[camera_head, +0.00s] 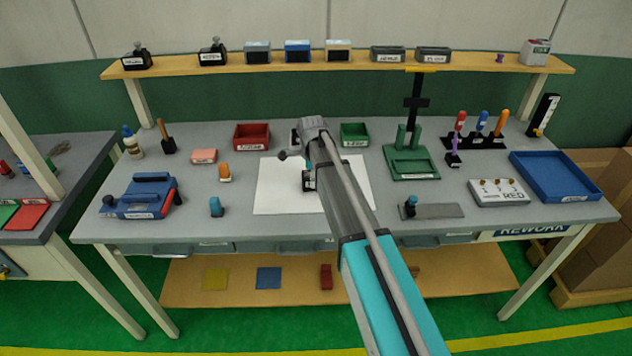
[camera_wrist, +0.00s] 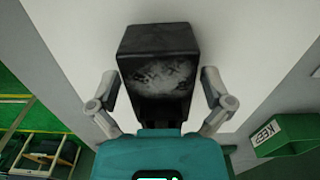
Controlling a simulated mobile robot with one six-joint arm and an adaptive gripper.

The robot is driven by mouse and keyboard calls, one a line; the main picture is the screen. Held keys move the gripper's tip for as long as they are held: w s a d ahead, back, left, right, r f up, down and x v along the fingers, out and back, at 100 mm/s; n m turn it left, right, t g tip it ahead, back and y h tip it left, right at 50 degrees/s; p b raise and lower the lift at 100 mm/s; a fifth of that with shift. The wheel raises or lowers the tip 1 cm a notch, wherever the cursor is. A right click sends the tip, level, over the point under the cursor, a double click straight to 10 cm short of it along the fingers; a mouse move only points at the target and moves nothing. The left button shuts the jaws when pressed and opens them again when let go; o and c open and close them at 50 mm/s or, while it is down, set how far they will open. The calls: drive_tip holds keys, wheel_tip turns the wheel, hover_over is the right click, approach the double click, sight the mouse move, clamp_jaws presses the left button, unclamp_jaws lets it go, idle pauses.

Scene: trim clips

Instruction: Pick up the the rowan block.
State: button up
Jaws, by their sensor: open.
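A dark block (camera_head: 308,181) with a pale label stands on the white sheet, below my gripper (camera_head: 307,160) in the head view. In the wrist view a dark block (camera_wrist: 160,80) with a smeared pale patch fills the space between the fingers. No writing on it is readable, so I cannot confirm that it is the rowan block. My gripper (camera_wrist: 158,105) is open, with one finger on each side of the block and visible gaps. How far the fingertips reach down beside it is hard to tell.
The white sheet (camera_head: 270,190) is clear around the block. A red tray (camera_head: 252,136) and a green KEEP tray (camera_head: 354,134) stand behind it. An orange-topped block (camera_head: 225,173) and a blue one (camera_head: 216,206) are left. A green stand (camera_head: 411,162) is right.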

idle(0.3)
drive_tip(key=c, duration=1.1)
drive_tip(key=shift+o, duration=0.2)
drive_tip(key=shift+r, duration=0.15)
wheel_tip(320, 180, up, 3)
drive_tip(key=p, duration=0.3)
drive_tip(key=shift+f, duration=0.2)
drive_tip(key=s+d+r+p, duration=0.2)
drive_tip(key=s+r+p, duration=0.8)
drive_tip(key=s, duration=0.3)
drive_tip(key=shift+s+d, duration=0.25)
drive_tip(key=shift+s, duration=0.15)
